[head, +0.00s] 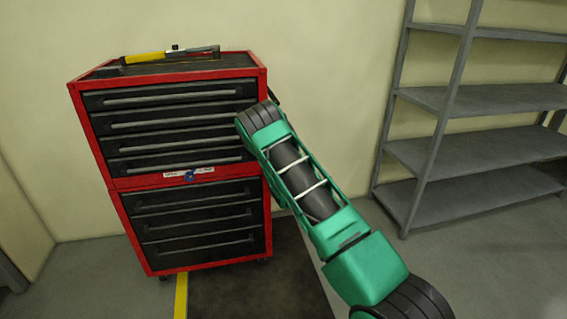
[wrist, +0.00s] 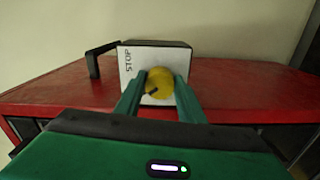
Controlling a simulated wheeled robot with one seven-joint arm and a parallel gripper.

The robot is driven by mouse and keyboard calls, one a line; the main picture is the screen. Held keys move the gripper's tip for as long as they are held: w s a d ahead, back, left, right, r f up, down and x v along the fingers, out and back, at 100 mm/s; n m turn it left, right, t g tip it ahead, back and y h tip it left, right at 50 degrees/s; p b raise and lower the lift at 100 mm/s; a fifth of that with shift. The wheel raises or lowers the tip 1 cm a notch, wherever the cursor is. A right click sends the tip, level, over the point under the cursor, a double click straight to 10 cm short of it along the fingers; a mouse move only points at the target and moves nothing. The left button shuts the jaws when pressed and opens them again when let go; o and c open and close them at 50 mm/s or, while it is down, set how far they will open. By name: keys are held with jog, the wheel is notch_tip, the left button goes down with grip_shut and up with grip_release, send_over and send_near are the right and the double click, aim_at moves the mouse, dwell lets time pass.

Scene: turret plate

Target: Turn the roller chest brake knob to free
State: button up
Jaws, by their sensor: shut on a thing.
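The roller chest (head: 190,173) is red with black drawers and stands upright in the head view. In the wrist view, a yellow round knob (wrist: 161,78) with a dark mark at its lower left sits on a white plate (wrist: 128,58) on a dark box. The word STOP runs up the plate's left part; no other word is readable. My gripper (wrist: 158,88) is shut on the yellow knob, one green finger on each side. In the head view, my arm reaches the chest's right side, and the gripper and yellow knob are hidden.
A black handle (wrist: 95,60) stands left of the box on the red panel (wrist: 60,92). A blue knob (head: 190,176) sits on the chest's front strip. A yellow-black tool (head: 165,54) lies on top. Grey shelving (head: 470,150) stands at right.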

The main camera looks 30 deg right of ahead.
jog(key=shift+a+f+n, duration=0.15)
jog(key=shift+a+n, duration=0.15)
jog(key=shift+n, duration=0.2)
jog(key=shift+w, duration=0.1)
jog(key=o, duration=1)
jog(key=shift+o, duration=0.2)
jog(key=shift+d, duration=0.1)
